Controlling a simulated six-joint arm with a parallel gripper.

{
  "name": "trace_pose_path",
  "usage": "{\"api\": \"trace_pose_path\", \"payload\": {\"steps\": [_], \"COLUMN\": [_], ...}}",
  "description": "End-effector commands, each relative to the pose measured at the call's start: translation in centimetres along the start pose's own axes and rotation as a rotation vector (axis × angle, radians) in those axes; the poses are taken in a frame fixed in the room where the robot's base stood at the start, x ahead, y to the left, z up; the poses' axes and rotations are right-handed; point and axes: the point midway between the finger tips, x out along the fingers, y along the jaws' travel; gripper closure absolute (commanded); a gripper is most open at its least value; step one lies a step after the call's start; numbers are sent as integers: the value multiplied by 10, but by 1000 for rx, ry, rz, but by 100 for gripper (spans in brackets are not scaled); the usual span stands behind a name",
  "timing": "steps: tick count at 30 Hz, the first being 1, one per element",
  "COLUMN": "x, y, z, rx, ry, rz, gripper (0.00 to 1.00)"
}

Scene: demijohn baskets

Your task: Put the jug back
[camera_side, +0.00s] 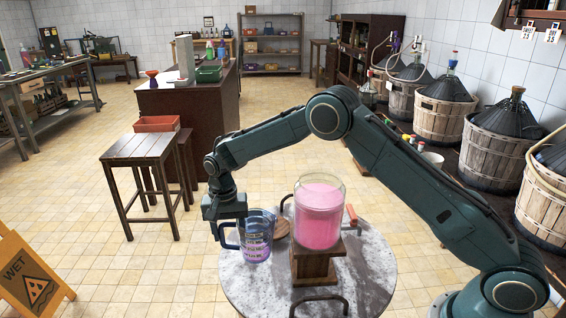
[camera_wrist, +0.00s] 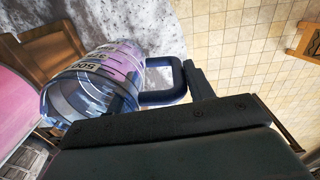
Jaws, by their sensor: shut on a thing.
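A clear blue-tinted measuring jug (camera_side: 258,242) with printed markings is upright at the left part of the round grey table. Its lower part looks purple-pink. My gripper (camera_side: 228,222) is at the jug's left, shut on its blue handle. In the wrist view the jug (camera_wrist: 98,85) shows its open rim and markings, with the handle (camera_wrist: 165,84) against a dark finger (camera_wrist: 200,88). I cannot tell whether the jug's base touches the table. The far finger is mostly hidden.
A glass jar of pink liquid (camera_side: 320,215) stands on a wooden block (camera_side: 315,264) right of the jug. A round wooden disc (camera_side: 281,229) lies between them. The grey table (camera_side: 372,270) has bare room in front and right. A wooden stool (camera_side: 140,150) stands beyond.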

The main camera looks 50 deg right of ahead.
Motion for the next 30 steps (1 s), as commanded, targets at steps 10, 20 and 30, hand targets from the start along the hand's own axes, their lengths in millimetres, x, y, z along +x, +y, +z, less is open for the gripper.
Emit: {"api": "trace_pose_path", "payload": {"steps": [10, 20, 30], "x": [8, 41, 44], "y": [0, -1, -2], "z": [0, 0, 0], "rx": [0, 0, 0], "ry": [1, 1, 1], "rz": [-1, 0, -2], "gripper": [100, 100, 100]}}
